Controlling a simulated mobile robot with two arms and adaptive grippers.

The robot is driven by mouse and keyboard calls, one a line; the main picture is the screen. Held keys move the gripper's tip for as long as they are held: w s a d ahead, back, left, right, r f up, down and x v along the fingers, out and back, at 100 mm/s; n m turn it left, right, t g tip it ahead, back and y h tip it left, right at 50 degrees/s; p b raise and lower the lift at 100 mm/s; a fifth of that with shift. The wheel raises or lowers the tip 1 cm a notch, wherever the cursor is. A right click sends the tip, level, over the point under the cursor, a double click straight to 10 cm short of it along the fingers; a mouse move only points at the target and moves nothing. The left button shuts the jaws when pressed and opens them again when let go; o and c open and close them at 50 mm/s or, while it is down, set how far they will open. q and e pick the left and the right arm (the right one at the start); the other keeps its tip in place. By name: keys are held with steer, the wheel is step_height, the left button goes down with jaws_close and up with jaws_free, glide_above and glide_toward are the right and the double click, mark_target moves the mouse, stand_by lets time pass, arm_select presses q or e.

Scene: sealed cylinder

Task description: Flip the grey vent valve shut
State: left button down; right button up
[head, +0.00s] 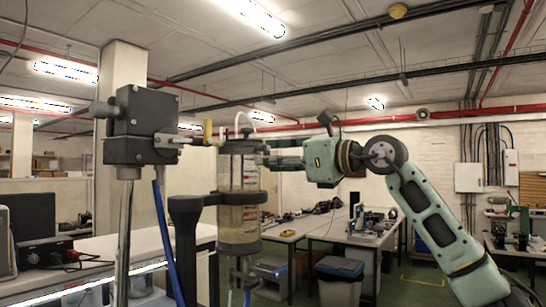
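A clear upright cylinder (238,190) with scale markings stands in a dark holder at the centre of the head view. Small fittings and a thin clear tube sit on its dark top cap. A small grey piece (247,132) on the cap looks like the vent valve, but its lever position is too small to tell. My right gripper (264,160) comes in from the right, its fingers pointing left at the cylinder's upper end, just below the cap fittings. I cannot tell whether it touches or how far its fingers are apart. My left gripper is not in view.
A dark box (142,127) on a metal pole stands left of the cylinder, with a yellow-handled fitting (207,131) between them. A blue hose hangs below. Behind are benches with equipment (372,224) and a blue-lidded bin (340,268).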

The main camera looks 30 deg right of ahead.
steer(key=shift+s, duration=0.1)
steer(key=shift+c, duration=0.9)
steer(key=shift+a, duration=0.1)
jaws_close()
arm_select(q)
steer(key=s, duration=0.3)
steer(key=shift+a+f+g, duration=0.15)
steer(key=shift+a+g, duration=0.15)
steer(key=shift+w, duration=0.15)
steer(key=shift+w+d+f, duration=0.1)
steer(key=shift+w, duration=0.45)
arm_select(e)
steer(key=m, duration=0.3)
steer(key=shift+a, duration=0.25)
